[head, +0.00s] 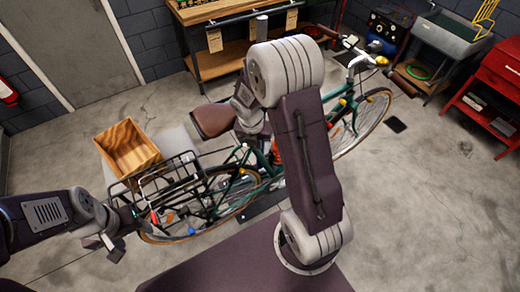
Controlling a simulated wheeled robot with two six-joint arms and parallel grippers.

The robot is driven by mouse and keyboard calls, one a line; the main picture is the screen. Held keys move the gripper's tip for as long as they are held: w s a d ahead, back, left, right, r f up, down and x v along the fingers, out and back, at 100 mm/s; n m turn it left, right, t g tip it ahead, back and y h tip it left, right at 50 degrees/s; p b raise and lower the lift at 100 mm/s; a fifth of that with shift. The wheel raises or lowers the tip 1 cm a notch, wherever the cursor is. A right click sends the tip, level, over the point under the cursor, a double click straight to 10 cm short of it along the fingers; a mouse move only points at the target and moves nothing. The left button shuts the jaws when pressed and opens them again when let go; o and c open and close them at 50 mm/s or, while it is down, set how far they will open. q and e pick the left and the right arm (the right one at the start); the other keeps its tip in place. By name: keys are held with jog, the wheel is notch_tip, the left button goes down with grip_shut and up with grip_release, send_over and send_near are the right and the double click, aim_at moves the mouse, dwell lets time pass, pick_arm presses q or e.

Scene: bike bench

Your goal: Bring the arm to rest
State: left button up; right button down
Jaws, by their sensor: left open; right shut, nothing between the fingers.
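My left gripper (106,249) is low at the left, open and empty, beside the rear rack of the green bicycle (343,108). I cannot tell whether it touches the rack. My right arm (312,150) rises in the middle of the view and folds over at the top, with its wrist pointing down near the brown saddle (211,120). My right gripper (256,128) is shut and partly hidden behind the arm, so its fingertips are not clear. The arm also hides the middle of the bicycle.
A wooden crate (127,146) stands left of the saddle, behind the black rack basket (165,178). A workbench (215,63) is at the back, a sink (448,40) and red cart (497,85) at the right. The floor at the lower right is clear.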

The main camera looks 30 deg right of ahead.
pick_arm(q)
notch_tip(320, 180, down, 14)
jog(key=b, duration=1.4)
jog(key=shift+s+r, duration=0.15)
jog(key=shift+s, duration=0.3)
pick_arm(e)
jog(key=s+a+f+m, duration=0.2)
jog(key=s+f+m, duration=0.1)
jog(key=m, duration=0.6)
jog(key=s+a+f+m+y, duration=0.1)
jog(key=s+a+f+m, duration=0.1)
jog(key=s+m, duration=0.4)
jog(key=s+a+f+m+y, duration=0.1)
jog(key=s+a+f+m, duration=0.2)
jog(key=m, duration=1)
jog(key=shift+s+a+f, duration=0.35)
jog(key=shift+s+a, duration=0.1)
jog(key=shift+s, duration=0.45)
